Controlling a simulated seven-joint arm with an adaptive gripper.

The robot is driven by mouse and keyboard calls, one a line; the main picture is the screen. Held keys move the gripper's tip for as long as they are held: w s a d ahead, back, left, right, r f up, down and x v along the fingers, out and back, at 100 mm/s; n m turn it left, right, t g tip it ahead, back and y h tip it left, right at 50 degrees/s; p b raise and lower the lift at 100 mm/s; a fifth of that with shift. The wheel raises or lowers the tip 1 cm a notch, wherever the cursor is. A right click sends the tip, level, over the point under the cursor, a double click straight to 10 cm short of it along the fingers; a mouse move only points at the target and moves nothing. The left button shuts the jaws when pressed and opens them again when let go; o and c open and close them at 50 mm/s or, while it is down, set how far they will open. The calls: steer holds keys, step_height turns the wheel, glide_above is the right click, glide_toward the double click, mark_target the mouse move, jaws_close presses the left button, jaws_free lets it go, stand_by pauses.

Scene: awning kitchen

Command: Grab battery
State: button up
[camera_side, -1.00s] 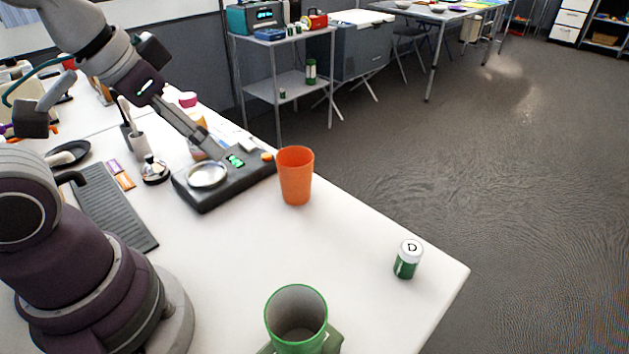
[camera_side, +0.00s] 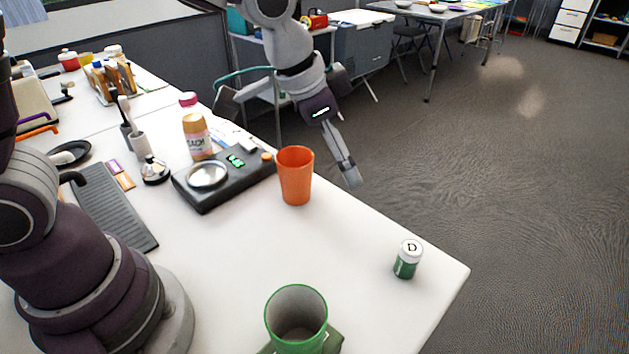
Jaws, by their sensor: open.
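The battery (camera_side: 407,260) is a short green cylinder with a white top marked "D". It stands upright on the white table near its right corner. My gripper (camera_side: 349,172) is in the air above and to the left of the battery, clear of it, with its fingers pointing down and to the right. It is open and holds nothing that I can see. The fingers overlap from this side, so the gap between them is hard to see.
An orange cup (camera_side: 296,178) stands left of my gripper, near the table's back edge. A green cup (camera_side: 296,318) stands at the front. A black scale (camera_side: 222,183) and a bottle (camera_side: 197,138) are farther left. The table (camera_side: 345,255) around the battery is clear.

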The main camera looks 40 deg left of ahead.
mark_target(413, 260)
steer(key=w+d+f+m, duration=0.1)
steer(key=w+d+f, duration=0.1)
steer(key=f, duration=0.3)
steer(key=w+d+f+m, duration=0.1)
steer(key=w+d+f, duration=0.1)
steer(key=d+f, duration=0.2)
steer(key=w+d+f+g+h, duration=0.1)
steer(key=w+d+f, duration=0.1)
steer(key=d+f, duration=0.2)
step_height(413, 260, down, 4)
steer(key=shift+d+r+m, duration=0.1)
steer(key=shift+m, duration=0.3)
steer(key=shift+c, duration=0.3)
jaws_close()
